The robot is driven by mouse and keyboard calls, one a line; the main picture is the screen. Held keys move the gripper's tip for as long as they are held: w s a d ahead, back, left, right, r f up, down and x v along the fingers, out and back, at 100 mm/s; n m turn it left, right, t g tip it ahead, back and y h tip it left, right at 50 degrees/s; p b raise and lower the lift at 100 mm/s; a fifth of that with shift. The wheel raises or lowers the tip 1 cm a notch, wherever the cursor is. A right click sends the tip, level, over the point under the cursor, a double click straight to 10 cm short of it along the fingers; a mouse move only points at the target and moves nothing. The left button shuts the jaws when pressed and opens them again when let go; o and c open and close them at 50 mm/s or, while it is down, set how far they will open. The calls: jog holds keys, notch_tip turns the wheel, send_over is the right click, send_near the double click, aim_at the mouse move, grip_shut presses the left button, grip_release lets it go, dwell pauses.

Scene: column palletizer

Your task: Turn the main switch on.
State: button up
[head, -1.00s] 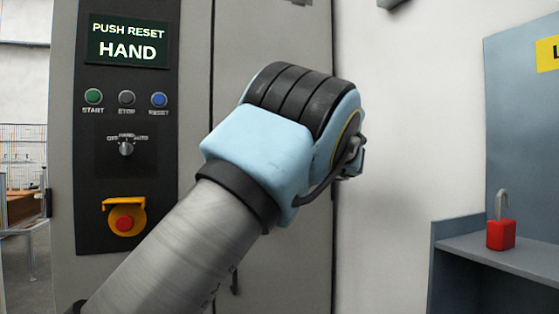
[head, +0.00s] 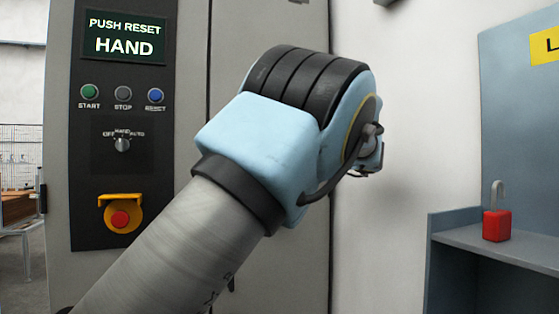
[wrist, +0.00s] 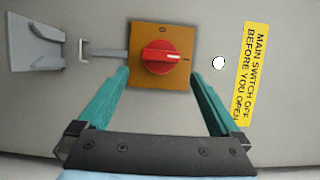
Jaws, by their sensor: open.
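The main switch is a red rotary knob (wrist: 158,57) on an orange-yellow square plate (wrist: 143,78) in the wrist view. A white mark on the knob points to the right of the picture. My gripper (wrist: 158,77) is open and empty. Its two teal fingers reach up from below, their tips at the lower left and lower right of the knob. I cannot tell whether they touch the plate. In the head view my arm hides the switch and the gripper.
The head view shows a control panel (head: 105,180) reading "PUSH RESET HAND" and a red padlock (head: 496,226) on a shelf (head: 510,253).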

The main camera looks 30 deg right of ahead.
jog(key=shift+b+v, duration=0.4)
jog(key=shift+v, duration=2.3)
